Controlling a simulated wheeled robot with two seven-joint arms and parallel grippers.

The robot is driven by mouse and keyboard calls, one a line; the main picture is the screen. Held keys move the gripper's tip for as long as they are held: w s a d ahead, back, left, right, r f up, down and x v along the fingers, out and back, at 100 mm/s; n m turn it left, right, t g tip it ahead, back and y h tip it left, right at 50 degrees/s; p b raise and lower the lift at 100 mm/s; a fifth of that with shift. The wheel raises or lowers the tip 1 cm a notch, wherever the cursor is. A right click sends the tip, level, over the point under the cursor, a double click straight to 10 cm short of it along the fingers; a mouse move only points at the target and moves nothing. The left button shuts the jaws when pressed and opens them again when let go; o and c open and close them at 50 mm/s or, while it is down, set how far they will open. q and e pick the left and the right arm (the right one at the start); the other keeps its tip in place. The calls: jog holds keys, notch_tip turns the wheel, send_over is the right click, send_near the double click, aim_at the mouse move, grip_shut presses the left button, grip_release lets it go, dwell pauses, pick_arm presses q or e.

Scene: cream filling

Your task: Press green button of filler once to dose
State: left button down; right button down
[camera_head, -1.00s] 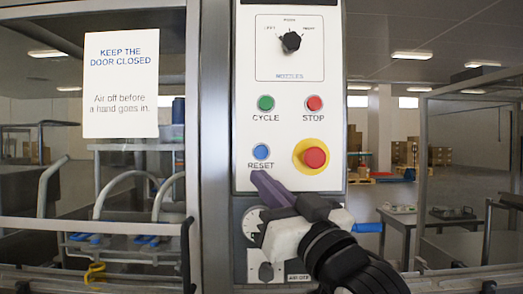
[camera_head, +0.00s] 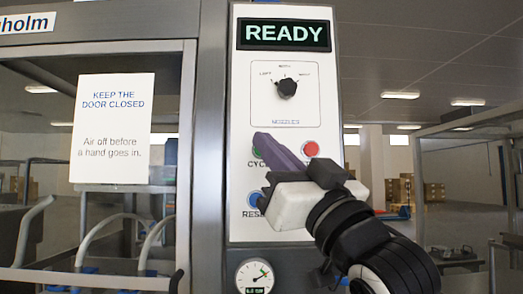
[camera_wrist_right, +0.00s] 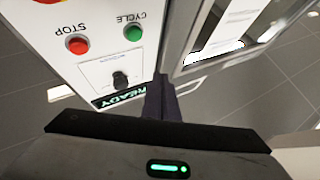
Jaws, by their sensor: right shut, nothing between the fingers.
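The filler's white control panel (camera_head: 240,110) stands upright in front of me. Its green CYCLE button (camera_head: 257,153) is mostly hidden behind the purple fingers of my right gripper (camera_head: 264,141). In the right wrist view the green button (camera_wrist_right: 133,33) shows uncovered and apart from the shut fingers (camera_wrist_right: 158,84), which point toward the panel. My right gripper is shut and empty. The display (camera_head: 284,35) reads READY. My left gripper is not in view.
A blue RESET button (camera_head: 252,198) is below, a black nozzle knob (camera_head: 287,88) above. A gauge (camera_head: 255,276) sits underneath. A framed glass door with a paper sign (camera_head: 112,130) is left.

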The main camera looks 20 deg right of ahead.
jog(key=w+d, duration=0.2)
jog(key=w, duration=0.5)
jog(key=shift+p, duration=0.35)
dwell(1.5)
jog(key=shift+w, duration=0.1)
jog(key=shift+w+d, duration=0.15)
jog(key=shift+w, duration=0.15)
jog(key=shift+w+d+p, duration=0.15)
jog(key=shift+w+p, duration=0.3)
jog(key=shift+p, duration=0.05)
dwell(0.7)
jog(key=shift+s, duration=0.15)
jog(key=shift+s+a, duration=0.25)
jog(key=shift+s, duration=0.45)
